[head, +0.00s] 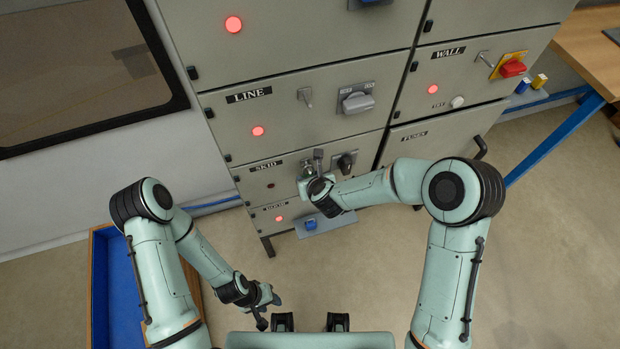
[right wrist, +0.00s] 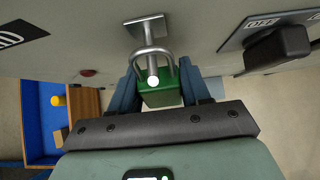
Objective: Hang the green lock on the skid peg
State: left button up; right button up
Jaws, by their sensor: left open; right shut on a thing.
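The green lock (right wrist: 162,92) is between the blue fingers of my right gripper (right wrist: 160,92), which is shut on its body. Its metal shackle (right wrist: 170,62) points up toward the cabinet face. The skid peg (right wrist: 147,40) sticks out from a metal plate, and its pale round tip shows inside the shackle loop. The shackle looks to be around the peg; whether it rests on it I cannot tell. In the head view the right gripper (head: 313,180) is at the SKID panel (head: 258,184), and my arm mostly hides the lock there. My left gripper (head: 268,306) is open and empty, low over the floor.
A dark rotary switch (right wrist: 277,46) sits right of the peg. The LINE drawer (head: 290,110) with its handle is above. A blue lock (head: 311,224) lies on a small shelf (head: 328,222) below. A blue-lined tray (head: 118,290) is at lower left.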

jog(key=o, duration=1.2)
jog(key=v, duration=1.3)
jog(key=shift+s+r, duration=0.1)
jog(key=shift+r, duration=0.15)
